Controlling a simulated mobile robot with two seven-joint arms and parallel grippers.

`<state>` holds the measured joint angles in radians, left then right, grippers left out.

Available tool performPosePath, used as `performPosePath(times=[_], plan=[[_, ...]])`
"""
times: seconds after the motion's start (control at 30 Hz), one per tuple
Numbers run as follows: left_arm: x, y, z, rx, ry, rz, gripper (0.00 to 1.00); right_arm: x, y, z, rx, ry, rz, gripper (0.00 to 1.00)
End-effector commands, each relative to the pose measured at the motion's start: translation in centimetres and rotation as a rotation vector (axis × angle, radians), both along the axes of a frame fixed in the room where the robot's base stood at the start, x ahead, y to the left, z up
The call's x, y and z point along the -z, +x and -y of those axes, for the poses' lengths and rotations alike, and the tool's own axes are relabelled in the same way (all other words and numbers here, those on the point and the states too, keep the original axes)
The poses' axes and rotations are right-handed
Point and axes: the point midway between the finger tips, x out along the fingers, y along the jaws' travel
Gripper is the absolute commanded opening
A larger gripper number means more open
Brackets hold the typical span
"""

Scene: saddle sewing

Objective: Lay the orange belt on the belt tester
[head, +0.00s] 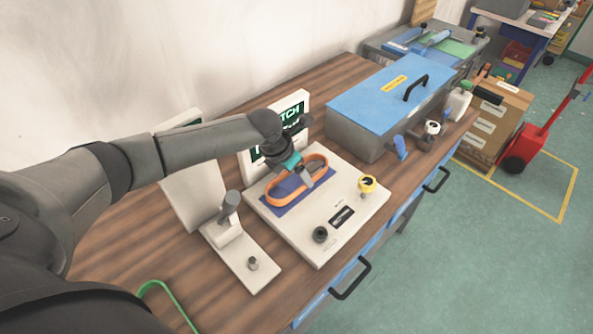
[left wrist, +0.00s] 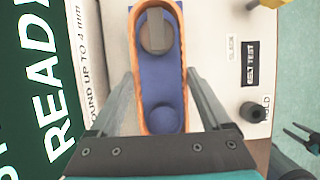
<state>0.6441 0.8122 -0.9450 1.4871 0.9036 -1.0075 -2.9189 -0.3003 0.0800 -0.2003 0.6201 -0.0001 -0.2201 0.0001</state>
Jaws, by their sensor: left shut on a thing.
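The orange belt (head: 272,190) is a long closed loop over the blue pad (head: 290,205) of the belt tester (head: 340,225). In the left wrist view the belt (left wrist: 183,100) surrounds a grey post (left wrist: 155,32) and a blue round knob (left wrist: 166,119). My left gripper (head: 304,178) is over the tester, its fingers (left wrist: 161,80) on the two long sides of the belt, shut on it. I cannot tell whether the belt touches the pad.
A display panel (head: 299,103) stands behind the tester. A beige device with a post (head: 245,255) is at its left. A blue-lidded box (head: 375,95) stands at the back right.

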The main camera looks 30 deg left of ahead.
Motion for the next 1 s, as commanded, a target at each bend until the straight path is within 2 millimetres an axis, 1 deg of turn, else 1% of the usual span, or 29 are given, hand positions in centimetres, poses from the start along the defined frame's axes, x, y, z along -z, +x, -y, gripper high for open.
performPosePath(times=[0.77,0.8,0.93,1.0], plan=[[2.0,0.0,0.0,0.001,-0.001,0.001,0.23,1.5,0.0,0.0,0.001,0.000,0.000,0.50],[1.9,0.0,0.0,0.001,-0.001,0.001,0.86,1.4,0.0,0.0,0.001,0.000,0.000,0.50],[1.9,0.0,0.0,0.001,0.000,0.001,1.00,1.4,0.0,0.0,0.001,0.000,0.000,0.50],[1.9,0.0,0.0,0.001,0.000,0.001,1.00,1.4,0.0,0.0,0.001,0.000,0.000,0.50]])
